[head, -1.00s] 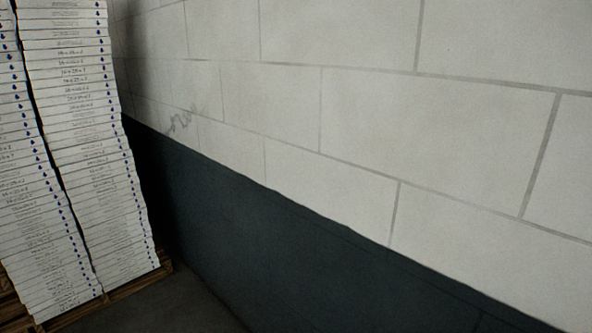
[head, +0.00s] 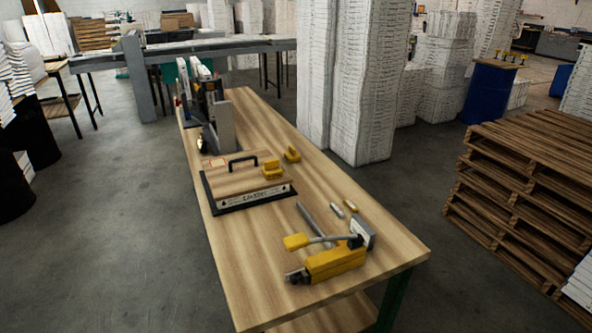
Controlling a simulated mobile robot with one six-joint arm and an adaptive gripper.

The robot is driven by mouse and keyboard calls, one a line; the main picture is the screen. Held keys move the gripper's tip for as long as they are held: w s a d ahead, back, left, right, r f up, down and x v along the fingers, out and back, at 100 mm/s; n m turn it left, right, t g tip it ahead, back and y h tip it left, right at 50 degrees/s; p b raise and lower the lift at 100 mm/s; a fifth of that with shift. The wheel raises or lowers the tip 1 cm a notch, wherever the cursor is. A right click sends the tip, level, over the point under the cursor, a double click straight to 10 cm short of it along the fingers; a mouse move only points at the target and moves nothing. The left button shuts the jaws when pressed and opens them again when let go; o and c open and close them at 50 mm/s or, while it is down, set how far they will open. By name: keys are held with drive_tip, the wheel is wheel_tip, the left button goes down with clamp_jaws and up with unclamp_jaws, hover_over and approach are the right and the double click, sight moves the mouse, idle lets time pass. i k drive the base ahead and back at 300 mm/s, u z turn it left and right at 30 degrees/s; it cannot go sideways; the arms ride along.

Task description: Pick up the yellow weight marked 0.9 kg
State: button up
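Two small yellow blocks that look like weights are on the wooden workbench (head: 225,277). One yellow weight (head: 272,170) sits on top of a flat wooden-topped box with a black handle. The other yellow weight (head: 291,154) stands on the bench just beyond the box, to the right. Any markings on them are too small to read, so I cannot tell which is 0.9 kg. My gripper is not in view.
The flat box (head: 240,200) rests on a dark base mid-bench. A yellow clamp-like tool (head: 335,263) lies at the near end, with small cylinders (head: 337,211) behind it. Grey equipment (head: 222,125) stands farther back. Pallets (head: 520,180) are stacked at right; grey floor lies left.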

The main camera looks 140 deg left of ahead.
sight(271, 169)
drive_tip(key=u, duration=3.25)
drive_tip(key=i, duration=2.15)
drive_tip(key=u, duration=0.05)
